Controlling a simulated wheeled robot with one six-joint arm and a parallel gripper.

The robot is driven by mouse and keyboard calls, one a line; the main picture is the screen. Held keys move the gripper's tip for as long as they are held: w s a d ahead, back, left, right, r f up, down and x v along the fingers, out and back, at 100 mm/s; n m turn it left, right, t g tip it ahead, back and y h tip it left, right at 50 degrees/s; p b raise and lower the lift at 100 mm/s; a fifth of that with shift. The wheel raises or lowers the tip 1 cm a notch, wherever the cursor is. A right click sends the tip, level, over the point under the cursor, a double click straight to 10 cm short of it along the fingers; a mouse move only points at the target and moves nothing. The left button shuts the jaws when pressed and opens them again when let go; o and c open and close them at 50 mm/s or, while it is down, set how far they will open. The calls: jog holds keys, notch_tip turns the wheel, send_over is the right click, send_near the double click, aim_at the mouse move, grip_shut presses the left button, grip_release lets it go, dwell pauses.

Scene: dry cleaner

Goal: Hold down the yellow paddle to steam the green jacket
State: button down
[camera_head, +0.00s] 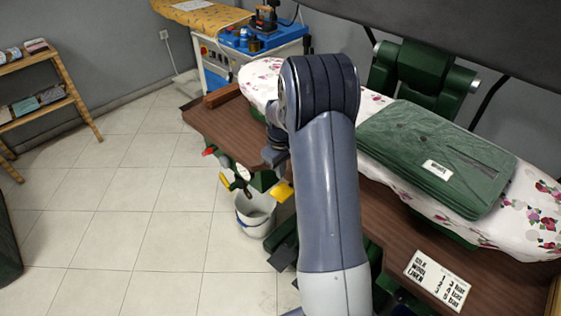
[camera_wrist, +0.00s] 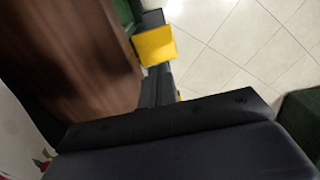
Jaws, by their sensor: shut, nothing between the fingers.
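The green jacket (camera_head: 437,150) lies folded, with a white tag, on a padded board with a floral cover (camera_head: 375,101). The yellow paddle (camera_head: 283,192) shows below the front edge of the brown table, beside my arm. In the wrist view the yellow paddle (camera_wrist: 155,46) is a flat square just past the dark fingers of my gripper (camera_wrist: 159,82). My gripper is shut and empty, close to the paddle. I cannot tell whether the fingers touch it. In the head view my arm hides part of the area around the gripper.
The brown table (camera_head: 222,122) borders the arm. A white bucket (camera_head: 256,214) stands on the floor below, near a black and yellow item (camera_head: 238,183). A white sign (camera_head: 437,280) lies at the front right. Open tiled floor (camera_head: 110,205) is on the left.

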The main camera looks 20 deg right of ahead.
aim_at(279, 194)
notch_tip(279, 194, down, 8)
jog(key=shift+f+p, duration=0.1)
jog(key=shift+p, duration=0.3)
jog(key=f+h+b, duration=0.1)
jog(key=b, duration=0.1)
jog(key=f+t+h+b, duration=0.1)
jog(key=b, duration=0.2)
jog(key=shift+s+a+f+b, duration=0.1)
jog(key=shift+a+b, duration=0.2)
jog(key=shift+f+b, duration=0.3)
jog(key=shift+b, duration=0.1)
jog(key=shift+r, duration=0.15)
dwell(4.3)
jog(key=shift+r+p, duration=0.65)
jog(key=shift+r, duration=0.3)
